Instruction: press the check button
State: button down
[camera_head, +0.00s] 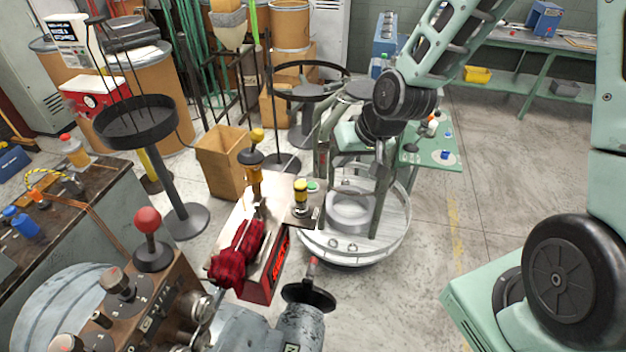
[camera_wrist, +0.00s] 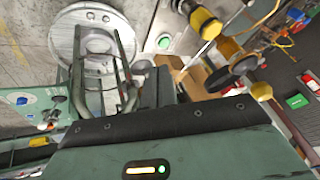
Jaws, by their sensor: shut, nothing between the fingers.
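A green button (camera_head: 313,186) sits on the small grey plate at the end of the bench machine, beside a yellow-topped post. No label is readable, so I cannot confirm that it is the check button. It also shows in the wrist view (camera_wrist: 164,42), as a green disc in a pale ring, above and left of the middle. My gripper (camera_wrist: 185,122) is shut and empty, its dark edge and green body filling the bottom of the wrist view. The button lies beyond that edge, with a visible gap. In the head view my wrist hangs up and right of the button; the fingertips are unclear.
A yellow-topped post (camera_head: 300,192) stands close to the button. A red cloth (camera_head: 238,252) lies on the machine. A round white base (camera_head: 395,240) with green uprights stands to the right, and a green panel (camera_head: 415,156) with coloured buttons is nearby. Open floor lies farther right.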

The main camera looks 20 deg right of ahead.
jog(key=m+t+y, duration=0.2)
send_over(316, 187)
jog(key=s, duration=0.1)
jog(key=shift+w+r+t, duration=0.15)
jog(key=shift+w+t, duration=0.25)
jog(key=shift+w, duration=0.1)
notch_tip(316, 187, down, 9)
jog(key=b, duration=0.7)
dwell(1.6)
jog(key=shift+f+b, duration=0.35)
jog(key=shift+b, duration=0.2)
jog(key=shift+f+b, duration=0.3)
jog(key=shift+f, duration=0.1)
dwell(0.4)
jog(key=shift+r, duration=0.1)
jog(key=shift+r+p, duration=0.7)
jog(key=shift+r, duration=0.05)
